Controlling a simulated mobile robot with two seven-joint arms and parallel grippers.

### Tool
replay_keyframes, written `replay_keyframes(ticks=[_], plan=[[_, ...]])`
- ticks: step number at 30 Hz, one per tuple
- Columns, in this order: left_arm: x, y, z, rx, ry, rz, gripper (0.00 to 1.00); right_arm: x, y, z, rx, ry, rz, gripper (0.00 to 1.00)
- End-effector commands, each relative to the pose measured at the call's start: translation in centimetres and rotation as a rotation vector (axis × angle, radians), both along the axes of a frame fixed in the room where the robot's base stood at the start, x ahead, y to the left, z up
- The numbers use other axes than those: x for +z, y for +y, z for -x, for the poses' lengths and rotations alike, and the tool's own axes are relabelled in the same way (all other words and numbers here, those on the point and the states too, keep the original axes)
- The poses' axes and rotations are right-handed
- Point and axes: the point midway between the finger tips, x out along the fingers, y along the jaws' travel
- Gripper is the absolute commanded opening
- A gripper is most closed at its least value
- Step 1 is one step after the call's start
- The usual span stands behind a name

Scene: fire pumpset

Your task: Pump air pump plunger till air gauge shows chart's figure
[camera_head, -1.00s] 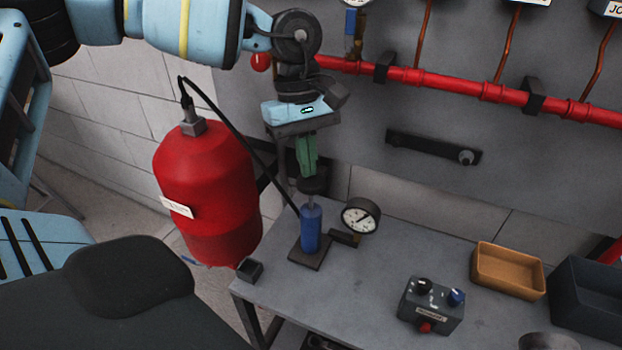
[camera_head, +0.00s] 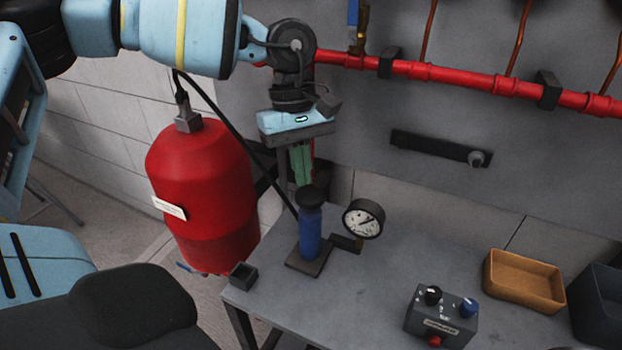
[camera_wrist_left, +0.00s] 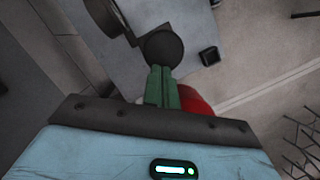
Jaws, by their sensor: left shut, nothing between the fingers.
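The air pump (camera_head: 310,235) is a blue cylinder on a dark base plate near the left end of the bench. Its black plunger knob (camera_head: 311,197) sits low, close to the top of the cylinder. My left gripper (camera_head: 304,182) points down with its green fingers shut and empty, right above the knob and seemingly touching it. In the left wrist view the shut fingers (camera_wrist_left: 160,72) reach the round knob (camera_wrist_left: 164,47). The air gauge (camera_head: 363,218) has a white dial beside the pump; its figures are too small to read. No chart is legible. My right gripper is not in view.
A red tank (camera_head: 202,195) stands left of the bench, with a black hose. A grey control box (camera_head: 441,317) with knobs and a tan tray (camera_head: 524,281) are on the right. A red pipe (camera_head: 450,78) crosses the wall behind. Bench between pump and box is clear.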

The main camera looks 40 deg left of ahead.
Motion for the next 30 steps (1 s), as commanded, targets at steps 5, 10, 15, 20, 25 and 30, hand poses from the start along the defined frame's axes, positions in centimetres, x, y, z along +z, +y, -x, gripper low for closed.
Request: replay_keyframes(ticks=[5,10,15,20,25,30], plan=[[0.2,1.2,-0.5,0.001,0.003,-0.003,0.00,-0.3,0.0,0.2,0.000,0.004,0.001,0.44],[0.3,1.1,-0.5,0.000,0.002,-0.002,0.00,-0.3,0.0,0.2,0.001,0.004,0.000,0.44],[0.3,1.1,-0.5,0.000,0.000,-0.001,0.00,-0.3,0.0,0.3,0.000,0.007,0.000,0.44],[0.5,1.1,-0.6,0.000,-0.001,-0.002,0.00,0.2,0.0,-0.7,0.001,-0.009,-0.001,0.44],[3.9,1.9,-1.0,0.002,-0.003,-0.002,0.00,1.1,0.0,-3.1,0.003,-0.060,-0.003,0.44],[6.3,2.6,-1.3,0.002,0.000,-0.002,0.00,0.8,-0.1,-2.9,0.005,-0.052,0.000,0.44]])
